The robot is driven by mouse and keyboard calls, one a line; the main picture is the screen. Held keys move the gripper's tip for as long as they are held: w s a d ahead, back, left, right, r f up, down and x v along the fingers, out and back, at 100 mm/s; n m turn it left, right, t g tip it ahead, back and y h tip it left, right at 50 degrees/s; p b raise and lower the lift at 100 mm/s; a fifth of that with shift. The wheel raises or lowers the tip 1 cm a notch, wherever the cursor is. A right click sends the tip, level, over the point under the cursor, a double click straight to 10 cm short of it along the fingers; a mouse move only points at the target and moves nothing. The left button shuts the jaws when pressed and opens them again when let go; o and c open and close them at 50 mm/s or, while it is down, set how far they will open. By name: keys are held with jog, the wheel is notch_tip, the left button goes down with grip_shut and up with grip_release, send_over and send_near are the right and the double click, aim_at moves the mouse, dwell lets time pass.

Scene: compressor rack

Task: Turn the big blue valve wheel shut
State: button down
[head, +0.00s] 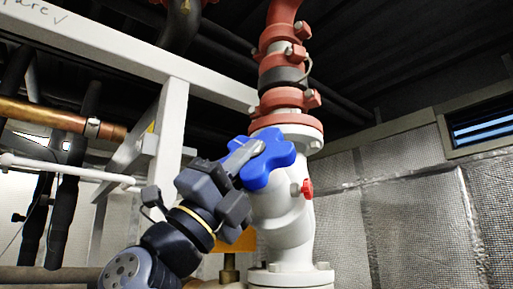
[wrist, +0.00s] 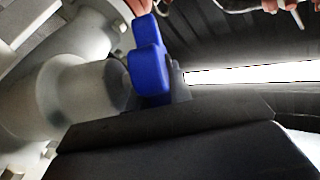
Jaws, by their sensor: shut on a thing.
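The big blue valve wheel (head: 272,160) has rounded lobes and sits on the front of a white valve body (head: 283,215) in the head view. My gripper (head: 238,165) reaches it from the lower left and is shut on the wheel's left side. In the wrist view the blue wheel (wrist: 149,68) shows edge-on, with a dark finger beside its right side. The white valve body (wrist: 75,90) lies to its left there. My gripper hides part of the wheel's left and lower edge.
A red flanged pipe (head: 287,90) rises above the valve. A small red knob (head: 307,188) sits on the valve's right side. A white frame post (head: 170,135) and a copper pipe (head: 60,115) are to the left. Open space lies right of the valve, before the foil-covered wall (head: 415,210).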

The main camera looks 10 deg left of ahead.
jog(key=m+g+h+p, duration=0.1)
jog(key=m+g+p, duration=0.1)
jog(key=g, duration=0.1)
jog(key=r+m+g+h+p, duration=0.1)
jog(key=m+g+p, duration=0.2)
jog(key=g, duration=0.1)
jog(key=m+g+p, duration=0.2)
jog(key=m+g, duration=0.1)
jog(key=g, duration=0.1)
jog(key=shift+w+a+r+h+p, duration=0.15)
jog(key=shift+a+h+p, duration=0.1)
jog(key=shift+h+p, duration=0.15)
jog(key=m+g+p, duration=0.2)
jog(key=g+p, duration=0.1)
jog(key=shift+y, duration=0.4)
jog(key=shift+p, duration=0.3)
jog(key=shift+f+m+g, duration=0.25)
jog(key=shift+m+g, duration=0.05)
jog(key=shift+g, duration=0.2)
jog(key=c, duration=1.3)
grip_release()
jog(key=shift+f, duration=0.1)
jog(key=shift+f+t, duration=0.15)
jog(key=shift+t, duration=0.15)
